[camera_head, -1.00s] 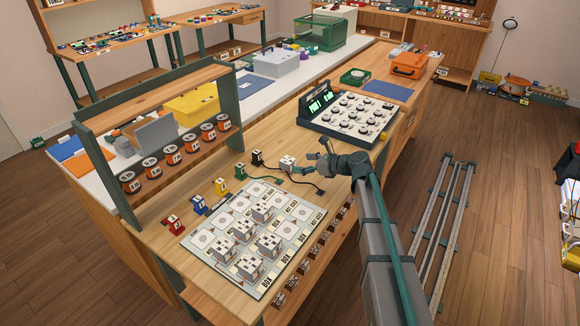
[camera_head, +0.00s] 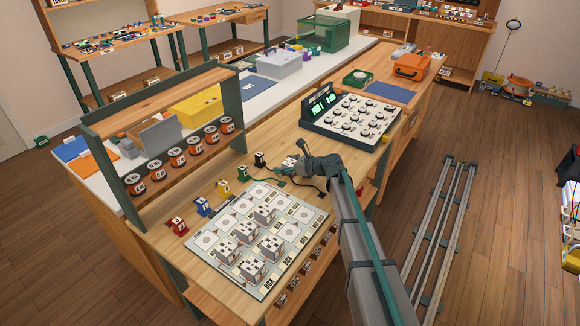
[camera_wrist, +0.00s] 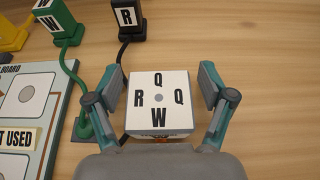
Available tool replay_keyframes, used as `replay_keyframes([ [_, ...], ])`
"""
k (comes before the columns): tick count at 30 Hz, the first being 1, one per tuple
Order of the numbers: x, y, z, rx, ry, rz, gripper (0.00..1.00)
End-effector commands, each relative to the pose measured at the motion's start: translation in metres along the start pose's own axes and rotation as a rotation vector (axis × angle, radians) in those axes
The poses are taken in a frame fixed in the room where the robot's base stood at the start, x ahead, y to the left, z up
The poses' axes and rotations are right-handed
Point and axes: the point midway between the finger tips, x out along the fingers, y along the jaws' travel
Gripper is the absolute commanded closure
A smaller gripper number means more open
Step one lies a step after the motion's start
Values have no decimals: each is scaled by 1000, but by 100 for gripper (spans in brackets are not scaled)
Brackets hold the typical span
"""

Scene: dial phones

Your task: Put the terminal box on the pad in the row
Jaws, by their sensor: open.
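The terminal box (camera_wrist: 159,101) is a white cube with letters Q, R, Q and W around a small grey dot on its top. It stands on the wooden bench. My gripper (camera_wrist: 160,78) is open, with one finger on each side of the box and a visible gap to each. In the head view my gripper (camera_head: 297,161) largely hides the box (camera_head: 288,163). The pale board (camera_head: 222,270) lies to the left and nearer, with rows of round-marked pads; several similar boxes (camera_head: 251,268) stand on some pads and others are bare (camera_head: 206,238).
Red (camera_head: 179,226), blue (camera_head: 202,206), yellow (camera_head: 224,188), green (camera_head: 243,173) and black (camera_head: 260,159) plugs stand along the board's far side. Green and black cables run close beside my gripper. A console with knobs (camera_head: 350,118) stands behind; a shelf frame (camera_head: 160,95) rises at left.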

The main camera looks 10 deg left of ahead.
Motion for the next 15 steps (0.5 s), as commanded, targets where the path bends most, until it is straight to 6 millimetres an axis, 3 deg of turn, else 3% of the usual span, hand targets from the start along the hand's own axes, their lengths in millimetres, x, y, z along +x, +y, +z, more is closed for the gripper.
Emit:
replay_keyframes([
  [5, 0, 0, 0, 0, 0, 0, 20],
  [15, 0, 0, 0, 0, 0, 0, 77],
])
